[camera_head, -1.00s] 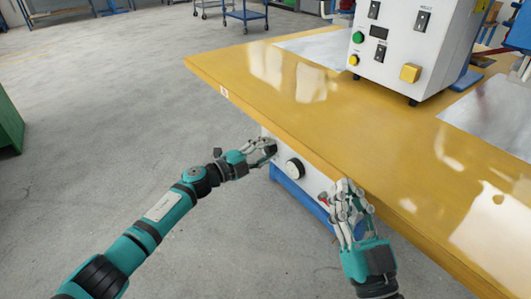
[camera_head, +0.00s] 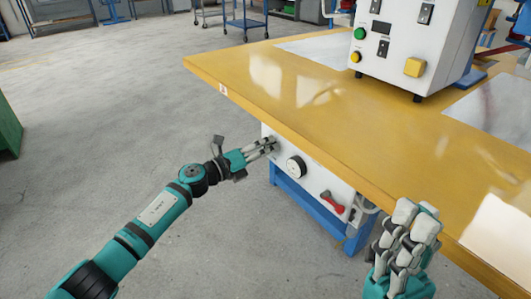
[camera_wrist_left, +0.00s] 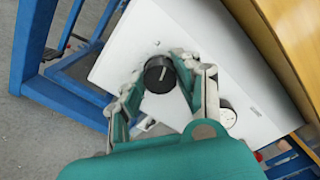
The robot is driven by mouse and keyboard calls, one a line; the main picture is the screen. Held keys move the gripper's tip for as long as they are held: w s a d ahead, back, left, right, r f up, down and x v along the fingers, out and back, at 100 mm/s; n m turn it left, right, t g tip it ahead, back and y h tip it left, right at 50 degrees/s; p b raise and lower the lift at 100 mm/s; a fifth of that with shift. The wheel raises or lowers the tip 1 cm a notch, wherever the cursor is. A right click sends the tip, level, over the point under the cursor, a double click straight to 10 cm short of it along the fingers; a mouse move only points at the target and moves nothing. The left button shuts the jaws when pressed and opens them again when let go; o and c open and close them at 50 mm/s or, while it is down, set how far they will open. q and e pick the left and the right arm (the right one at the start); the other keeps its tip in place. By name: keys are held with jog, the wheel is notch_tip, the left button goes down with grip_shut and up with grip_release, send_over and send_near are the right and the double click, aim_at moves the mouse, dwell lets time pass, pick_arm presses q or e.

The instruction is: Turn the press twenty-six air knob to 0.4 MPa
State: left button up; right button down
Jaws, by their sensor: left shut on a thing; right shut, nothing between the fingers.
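The air knob (camera_wrist_left: 160,74) is black and round with a pale pointer line, on a white panel (camera_wrist_left: 187,38) under the table edge. In the left wrist view my left gripper (camera_wrist_left: 166,85) has its fingers on both sides of the knob and is shut on it. In the head view my left gripper (camera_head: 272,147) is at the left end of the panel and hides most of the knob. A round gauge (camera_head: 296,167) sits just right of it; its reading is too small to tell. My right gripper (camera_head: 408,232) is shut and empty, near the table's front edge.
A red-handled lever (camera_head: 332,202) is on the panel right of the gauge. The yellow table top (camera_head: 330,110) overhangs the panel. A white control box (camera_head: 415,45) with buttons stands on it.

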pick_arm(q)
jog(key=shift+f+m, duration=0.15)
jog(key=shift+m, duration=0.45)
jog(key=shift+s+b, duration=0.1)
jog(key=shift+b, duration=0.2)
jog(key=o, duration=1.1)
jog(key=shift+o, duration=0.2)
jog(key=v, duration=1.2)
